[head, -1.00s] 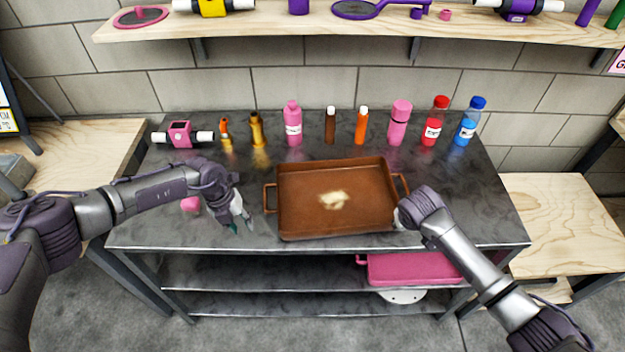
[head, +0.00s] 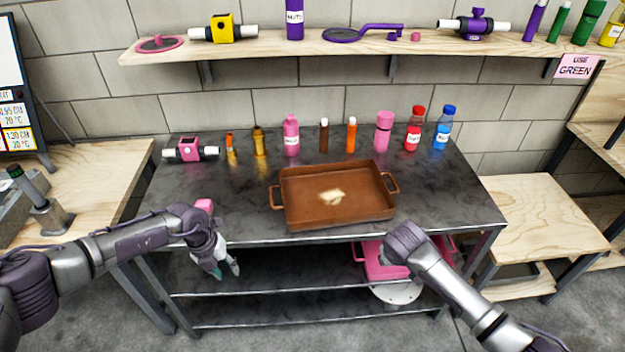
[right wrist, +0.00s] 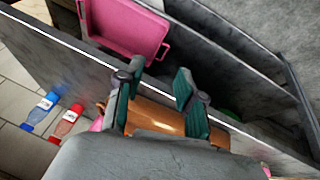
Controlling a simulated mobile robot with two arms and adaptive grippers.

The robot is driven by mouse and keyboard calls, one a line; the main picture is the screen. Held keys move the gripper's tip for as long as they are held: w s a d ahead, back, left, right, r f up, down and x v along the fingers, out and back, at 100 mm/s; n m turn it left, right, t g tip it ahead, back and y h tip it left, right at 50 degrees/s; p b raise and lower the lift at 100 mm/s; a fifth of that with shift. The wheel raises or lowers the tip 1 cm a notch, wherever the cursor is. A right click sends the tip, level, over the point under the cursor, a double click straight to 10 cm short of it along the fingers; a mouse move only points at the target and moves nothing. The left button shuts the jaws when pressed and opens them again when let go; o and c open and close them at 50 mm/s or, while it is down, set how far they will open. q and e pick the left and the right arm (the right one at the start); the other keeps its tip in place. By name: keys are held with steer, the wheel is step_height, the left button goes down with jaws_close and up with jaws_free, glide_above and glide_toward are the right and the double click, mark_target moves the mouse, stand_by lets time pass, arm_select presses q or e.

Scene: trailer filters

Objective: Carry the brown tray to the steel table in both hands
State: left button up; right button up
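The brown tray (head: 295,212) rests flat on the dark steel table (head: 455,200), near its front, with a handle at its left and right ends. A pale patch shows on its floor. My left gripper (head: 226,270) is open and empty, in front of the table's front edge, left of the tray and apart from it. My right gripper is mostly hidden by its wrist in the head view. In the right wrist view my right gripper (right wrist: 157,92) is open with nothing between its fingers; part of the tray (right wrist: 152,115) shows beyond them.
Several bottles, such as a red-capped one (head: 412,130), line the table's back. A small pink object (head: 204,205) lies at the left. A pink tray (head: 372,260) sits on the lower shelf. A wooden table (head: 545,215) stands at the right; a wall shelf (head: 350,47) runs above.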

arm_select(q)
steer(key=shift+w+d+f, duration=0.1)
steer(key=shift+w+f, duration=0.1)
steer(key=shift+w, duration=0.1)
arm_select(e)
steer(key=w+v, duration=0.1)
steer(key=v, duration=1)
steer(key=shift+r, duration=0.35)
arm_select(q)
steer(key=shift+s+r, duration=0.1)
steer(key=shift+r, duration=0.05)
arm_select(e)
steer(key=shift+d+r, duration=0.1)
steer(key=shift+r, duration=0.05)
